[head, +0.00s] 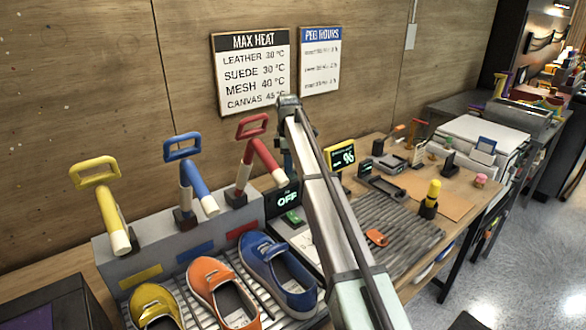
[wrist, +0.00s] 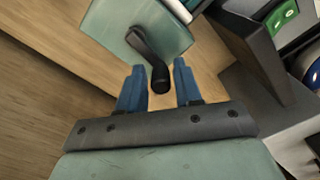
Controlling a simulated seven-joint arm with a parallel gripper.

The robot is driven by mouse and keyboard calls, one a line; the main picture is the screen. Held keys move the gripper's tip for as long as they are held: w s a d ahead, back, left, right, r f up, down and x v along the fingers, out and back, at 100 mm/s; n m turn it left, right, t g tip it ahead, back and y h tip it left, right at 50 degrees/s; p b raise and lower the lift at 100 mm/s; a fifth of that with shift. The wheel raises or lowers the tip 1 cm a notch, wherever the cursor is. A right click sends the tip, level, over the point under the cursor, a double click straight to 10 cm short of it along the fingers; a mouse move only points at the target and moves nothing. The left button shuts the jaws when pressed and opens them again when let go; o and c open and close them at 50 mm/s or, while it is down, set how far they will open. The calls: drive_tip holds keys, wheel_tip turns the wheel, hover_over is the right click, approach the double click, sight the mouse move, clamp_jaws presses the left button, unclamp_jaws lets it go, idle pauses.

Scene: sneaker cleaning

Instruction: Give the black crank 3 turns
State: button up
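The black crank (wrist: 151,57) shows in the wrist view, mounted on a grey-green box (wrist: 115,25). Its arm slants down to a round handle end. My gripper (wrist: 158,66) has two blue fingers, spread apart, with the handle end between them. A narrow gap shows on each side of the handle, so the fingers are open around it and not closed on it. In the head view my arm covers the crank, and only a bit of my gripper shows behind the arm.
A display reading OFF (head: 287,201) stands left of my arm. Blue (head: 183,147), yellow (head: 96,172) and red (head: 253,127) handled posts stand behind several shoes on a rack. A grey ribbed mat (head: 415,232) and a yellow-capped bottle (head: 431,195) are to the right.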

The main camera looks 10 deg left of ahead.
drive_tip(key=shift+o, duration=1)
drive_tip(key=shift+a, duration=0.1)
drive_tip(key=shift+r, duration=3.5)
